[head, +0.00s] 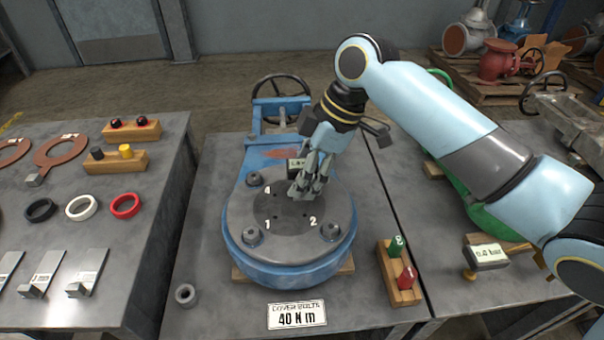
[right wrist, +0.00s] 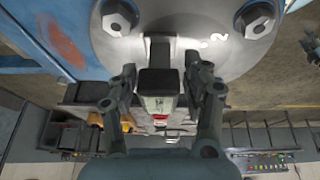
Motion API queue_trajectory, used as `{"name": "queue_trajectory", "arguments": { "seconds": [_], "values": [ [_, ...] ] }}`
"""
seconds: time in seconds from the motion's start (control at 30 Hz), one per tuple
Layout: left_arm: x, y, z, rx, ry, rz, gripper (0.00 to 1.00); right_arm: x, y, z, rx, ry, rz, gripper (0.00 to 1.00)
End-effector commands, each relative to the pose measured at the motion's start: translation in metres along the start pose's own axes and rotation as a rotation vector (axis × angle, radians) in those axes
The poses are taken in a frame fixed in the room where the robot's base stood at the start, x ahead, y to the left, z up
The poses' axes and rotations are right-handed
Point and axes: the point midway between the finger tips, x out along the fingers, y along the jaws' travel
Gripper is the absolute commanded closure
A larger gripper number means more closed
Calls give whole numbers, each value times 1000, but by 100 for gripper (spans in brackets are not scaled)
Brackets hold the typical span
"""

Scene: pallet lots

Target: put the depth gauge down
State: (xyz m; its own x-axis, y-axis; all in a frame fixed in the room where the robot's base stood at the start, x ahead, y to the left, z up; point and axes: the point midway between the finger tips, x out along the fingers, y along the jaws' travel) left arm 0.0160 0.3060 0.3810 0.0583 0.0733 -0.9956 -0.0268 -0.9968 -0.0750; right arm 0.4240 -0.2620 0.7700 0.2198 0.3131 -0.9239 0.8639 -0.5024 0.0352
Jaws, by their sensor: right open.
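The depth gauge (head: 296,166), a small dark box with a pale display, is at my right gripper over the round blue valve's grey cover (head: 325,207). My right gripper (head: 308,186) points down at the cover, its fingers open. In the right wrist view, the dark gauge body (right wrist: 158,82) lies between the two spread fingers (right wrist: 162,75). The fingers hide part of the gauge in the head view, and I cannot tell exactly how its base meets the cover. My left gripper is not in view.
Bolts (head: 331,232) stand up from the cover around numbers. A card reading 40 N m (head: 297,315) lies in front. A wooden block with green and red plugs (head: 398,272) stands at right. A 0.0 bar gauge (head: 487,256) is farther right. Rings (head: 82,208) lie on the left table.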

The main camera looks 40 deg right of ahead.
Motion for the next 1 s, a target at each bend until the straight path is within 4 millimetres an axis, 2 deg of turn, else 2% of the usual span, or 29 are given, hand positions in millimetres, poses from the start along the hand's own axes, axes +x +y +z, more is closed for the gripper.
{"name": "queue_trajectory", "arguments": {
  "seconds": [0.3, 0.5, 0.67, 1.0],
  "values": [
    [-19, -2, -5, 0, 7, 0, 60, -71, 1, 0, -4, -3, 6, 51],
    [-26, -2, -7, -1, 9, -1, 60, -104, 1, 0, -1, -3, 3, 51],
    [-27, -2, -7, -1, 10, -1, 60, -114, 0, 0, 0, -1, 1, 51],
    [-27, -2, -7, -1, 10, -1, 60, -114, 0, 0, 1, 0, 0, 51]
  ]
}}
